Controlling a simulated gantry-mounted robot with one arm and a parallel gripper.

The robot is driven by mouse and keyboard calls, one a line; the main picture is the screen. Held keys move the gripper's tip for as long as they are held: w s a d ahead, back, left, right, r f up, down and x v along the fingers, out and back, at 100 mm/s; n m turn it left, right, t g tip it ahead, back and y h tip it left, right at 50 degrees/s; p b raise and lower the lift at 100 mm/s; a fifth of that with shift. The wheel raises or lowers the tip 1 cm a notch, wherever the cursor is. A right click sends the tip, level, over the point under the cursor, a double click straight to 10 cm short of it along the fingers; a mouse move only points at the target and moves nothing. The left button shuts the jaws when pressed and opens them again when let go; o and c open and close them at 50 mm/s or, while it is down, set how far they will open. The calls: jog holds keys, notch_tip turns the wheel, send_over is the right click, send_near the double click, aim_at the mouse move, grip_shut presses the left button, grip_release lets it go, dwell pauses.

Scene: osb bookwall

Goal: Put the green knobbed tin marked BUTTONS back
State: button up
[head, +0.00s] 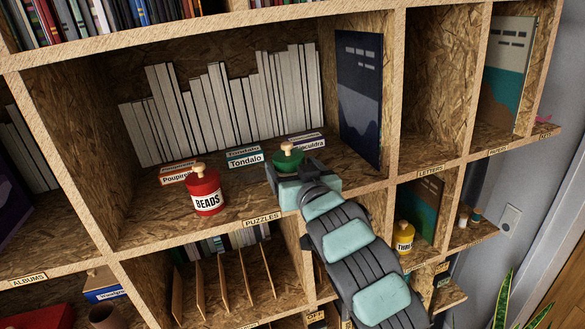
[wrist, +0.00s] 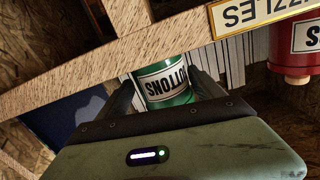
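The green knobbed tin (head: 289,160) is on the PUZZLES shelf (head: 150,226), towards its right side, and looks upright. In the head view its lid and knob show above my gripper, which hides its lower part. In the wrist view, which is upside down, the green tin (wrist: 166,80) shows its white label, partly readable as BUTTONS. My gripper (wrist: 163,84) has one finger on each side of the tin, with no clear gap, and appears shut on it. Whether the base touches the board is hidden.
A red BEADS tin (head: 205,193) stands left on the same shelf, with small boxes (head: 244,157) and white books (head: 235,105) behind. A dark blue book (head: 359,95) stands at right. A yellow tin (head: 404,238) stands in a lower right compartment. The LETTERS compartment (head: 440,85) looks empty.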

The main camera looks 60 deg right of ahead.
jog(key=shift+r+p, duration=0.5)
jog(key=b+v, duration=1)
jog(key=v, duration=0.2)
jog(key=shift+f, duration=0.25)
jog(key=shift+s+r, duration=0.1)
jog(key=shift+r, duration=0.05)
